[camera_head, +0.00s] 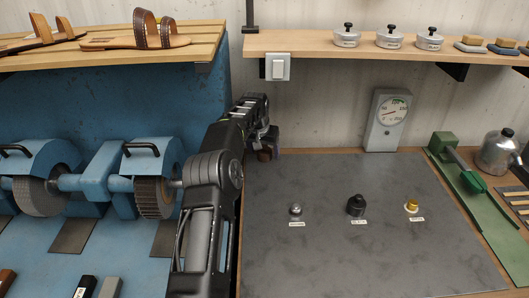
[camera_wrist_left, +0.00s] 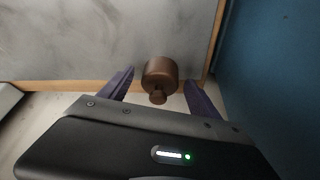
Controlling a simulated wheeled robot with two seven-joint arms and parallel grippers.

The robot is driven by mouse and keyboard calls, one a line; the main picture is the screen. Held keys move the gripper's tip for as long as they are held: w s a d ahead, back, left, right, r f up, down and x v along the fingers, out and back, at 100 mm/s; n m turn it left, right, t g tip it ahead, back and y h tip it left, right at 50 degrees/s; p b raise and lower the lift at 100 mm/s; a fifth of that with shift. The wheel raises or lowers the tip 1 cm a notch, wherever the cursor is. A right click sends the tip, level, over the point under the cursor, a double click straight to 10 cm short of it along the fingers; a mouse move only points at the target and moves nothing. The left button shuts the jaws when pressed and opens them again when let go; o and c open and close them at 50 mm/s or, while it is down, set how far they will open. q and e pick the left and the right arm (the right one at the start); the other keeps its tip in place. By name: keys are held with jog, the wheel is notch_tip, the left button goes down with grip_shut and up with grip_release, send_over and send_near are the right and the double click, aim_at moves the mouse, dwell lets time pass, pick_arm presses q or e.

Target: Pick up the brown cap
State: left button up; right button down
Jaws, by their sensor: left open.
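The brown cap (camera_wrist_left: 160,72) is round with a small knob. In the left wrist view it stands between the two dark purple fingers of my left gripper (camera_wrist_left: 159,78), with a gap on each side. In the head view my left gripper (camera_head: 269,143) is at the back left corner of the grey mat, open. Only a small brown part of the cap (camera_head: 264,154) shows there, mostly hidden by the gripper. My right gripper is in neither view.
On the grey mat (camera_head: 330,250) stand a silver cap (camera_head: 295,209), a black cap (camera_head: 356,206) and a brass cap (camera_head: 411,206). A gauge (camera_head: 388,120) stands behind. The blue grinding machine (camera_head: 100,180) is close on the left. A shelf (camera_head: 300,42) hangs above.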

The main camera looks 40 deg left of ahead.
aim_at(263, 157)
pick_arm(q)
jog(key=shift+c, duration=0.2)
jog(key=c, duration=1.3)
jog(key=shift+c, duration=0.2)
jog(key=shift+r, duration=0.1)
jog(key=shift+r, duration=0.75)
jog(key=shift+r+b, duration=0.5)
jog(key=shift+r, duration=0.45)
jog(key=s+b, duration=0.1)
jog(key=s+d+b, duration=0.1)
jog(key=s+b, duration=0.1)
jog(key=shift+s+d+f+b, duration=0.2)
jog(key=shift+s+d+b, duration=0.1)
jog(key=shift+s, duration=0.05)
jog(key=s+d+b, duration=0.1)
jog(key=s, duration=0.3)
jog(key=s+d+b, duration=0.2)
jog(key=s, duration=0.2)
jog(key=s+d+b, duration=0.1)
jog(key=s+d, duration=0.1)
jog(key=s, duration=0.3)
jog(key=shift+d+r, duration=0.15)
jog(key=shift+d, duration=0.05)
